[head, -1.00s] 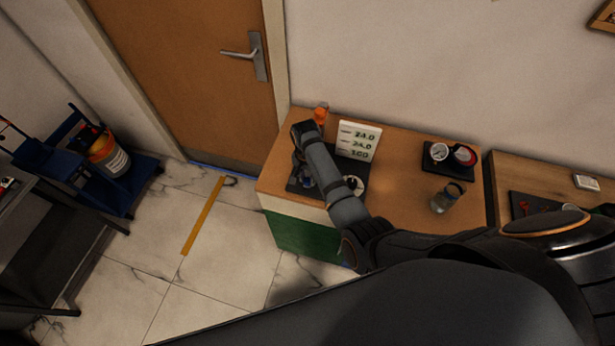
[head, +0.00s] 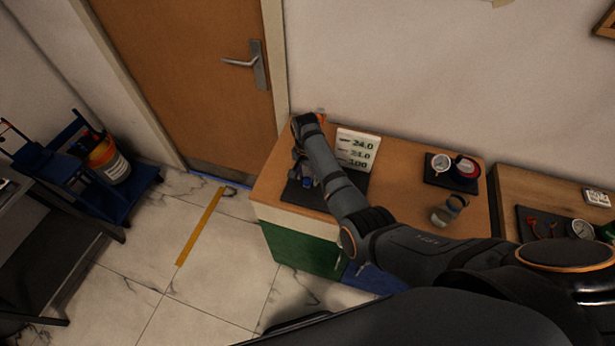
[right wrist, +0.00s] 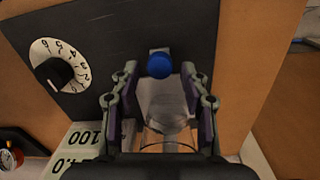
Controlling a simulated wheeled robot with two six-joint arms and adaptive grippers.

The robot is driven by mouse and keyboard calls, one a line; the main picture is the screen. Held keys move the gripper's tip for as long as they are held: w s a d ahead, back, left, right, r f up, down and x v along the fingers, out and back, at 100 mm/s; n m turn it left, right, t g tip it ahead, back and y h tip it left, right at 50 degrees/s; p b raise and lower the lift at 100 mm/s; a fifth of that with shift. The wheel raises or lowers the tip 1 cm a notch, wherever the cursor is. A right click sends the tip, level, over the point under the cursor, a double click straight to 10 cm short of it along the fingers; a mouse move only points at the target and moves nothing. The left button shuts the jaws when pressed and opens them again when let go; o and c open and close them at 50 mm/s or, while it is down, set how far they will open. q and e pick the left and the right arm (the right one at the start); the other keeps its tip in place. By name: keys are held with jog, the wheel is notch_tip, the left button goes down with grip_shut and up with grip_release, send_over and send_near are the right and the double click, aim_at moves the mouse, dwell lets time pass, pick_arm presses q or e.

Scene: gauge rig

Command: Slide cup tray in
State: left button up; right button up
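My right gripper (head: 303,172) is over the dark rig plate (head: 302,194) at the left end of the wooden counter. In the right wrist view its two fingers (right wrist: 158,85) are apart. A clear glass cup (right wrist: 167,112) shows between them, in front of a pale grey piece that may be the cup tray. I cannot tell whether the fingers touch the cup. My forearm hides part of the plate. My left gripper is not in view.
A white dial (right wrist: 60,65) is on the dark plate. A readout card (head: 357,149) stands behind it. A glass jar (head: 449,209) and a dark tray (head: 437,180) with round items are farther right on the counter. Bare wood lies between.

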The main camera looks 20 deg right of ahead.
notch_tip(320, 180, up, 12)
dwell(0.6)
jog(key=shift+w+a, duration=0.1)
jog(key=shift+a, duration=0.05)
